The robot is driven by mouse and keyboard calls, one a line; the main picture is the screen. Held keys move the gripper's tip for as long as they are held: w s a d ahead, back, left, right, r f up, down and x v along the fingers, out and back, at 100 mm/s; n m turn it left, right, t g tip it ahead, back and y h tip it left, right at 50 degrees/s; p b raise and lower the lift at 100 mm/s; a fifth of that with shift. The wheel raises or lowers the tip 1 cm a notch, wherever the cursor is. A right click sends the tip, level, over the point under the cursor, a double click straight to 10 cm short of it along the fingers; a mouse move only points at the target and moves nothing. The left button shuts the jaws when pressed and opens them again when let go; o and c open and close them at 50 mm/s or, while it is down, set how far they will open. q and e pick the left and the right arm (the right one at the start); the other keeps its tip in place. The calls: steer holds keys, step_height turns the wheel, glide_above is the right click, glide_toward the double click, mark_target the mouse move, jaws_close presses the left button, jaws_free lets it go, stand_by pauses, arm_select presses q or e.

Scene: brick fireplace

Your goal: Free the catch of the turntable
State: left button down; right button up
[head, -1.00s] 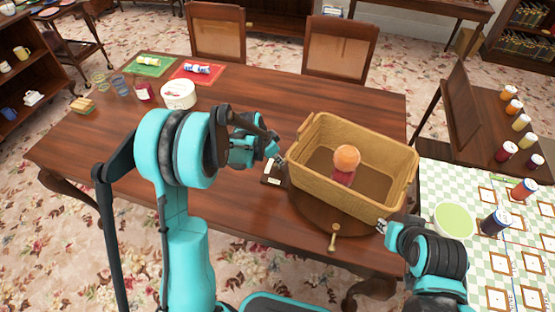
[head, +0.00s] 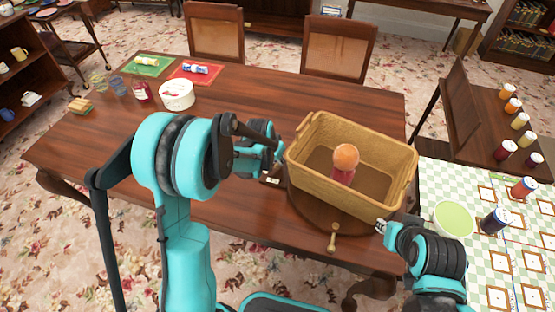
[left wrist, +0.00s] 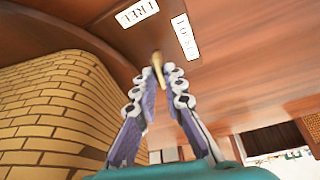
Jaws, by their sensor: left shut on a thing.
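The turntable (head: 304,210) is a round dark wooden disc on the table, with a wooden handle (head: 333,237) standing at its near edge. A tan brick-patterned basket (head: 394,192) sits on it. The catch's dark plate (head: 267,181) lies just left of the disc, partly hidden by my left gripper (head: 281,160). In the left wrist view, a FREE label (left wrist: 137,12) and a second label (left wrist: 186,37), hard to read, show beyond the fingertips. My left gripper is shut on the small brass-coloured catch lever (left wrist: 157,66). My right gripper (head: 381,227) hovers right of the turntable; its jaw state is unclear.
The basket holds an orange ball (head: 346,157) on a reddish base. Its brick-patterned wall (left wrist: 50,105) is close beside my left fingers. A white tub (head: 176,95) and jars stand at the table's far left. A checked table (head: 440,183) with a green bowl (head: 453,219) adjoins at right.

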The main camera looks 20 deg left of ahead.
arm_select(q)
steer(key=c, duration=1.6)
jaws_free()
steer(key=v, duration=1.2)
